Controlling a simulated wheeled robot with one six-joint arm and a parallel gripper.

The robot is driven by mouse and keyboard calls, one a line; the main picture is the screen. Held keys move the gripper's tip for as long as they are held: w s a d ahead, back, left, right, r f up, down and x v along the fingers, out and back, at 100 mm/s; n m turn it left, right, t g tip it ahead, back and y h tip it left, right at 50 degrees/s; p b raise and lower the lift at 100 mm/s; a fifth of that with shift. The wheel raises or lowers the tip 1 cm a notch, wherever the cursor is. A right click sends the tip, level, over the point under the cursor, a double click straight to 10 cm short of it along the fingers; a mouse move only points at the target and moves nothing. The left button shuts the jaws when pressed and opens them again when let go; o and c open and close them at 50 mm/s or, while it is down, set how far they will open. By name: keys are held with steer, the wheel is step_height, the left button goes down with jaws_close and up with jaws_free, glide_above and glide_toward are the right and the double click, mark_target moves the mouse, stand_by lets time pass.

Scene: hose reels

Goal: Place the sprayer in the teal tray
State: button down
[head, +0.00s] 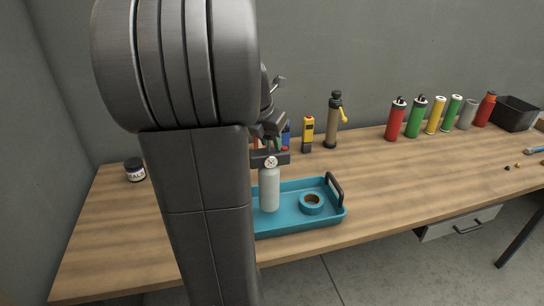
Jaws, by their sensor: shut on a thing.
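The sprayer (269,190), a pale grey upright bottle with a round white dial near its top, is over or in the teal tray (290,223). My gripper (270,159) is shut on its upper part. I cannot tell whether its base touches the tray floor. The tray lies near the front of the wooden table, with a dark handle at its right end. Its left part is hidden behind my arm.
A teal tape roll (311,204) lies in the tray, right of the sprayer. Behind stand a yellow-and-black tool (307,133) and an olive canister (332,122). Several coloured cylinders (415,118) line the back right. A dark jar (134,170) stands left.

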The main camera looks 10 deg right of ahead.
steer(key=shift+f, duration=1.85)
steer(key=shift+f, duration=0.15)
steer(key=c, duration=1.1)
jaws_free()
steer(key=v, duration=1.2)
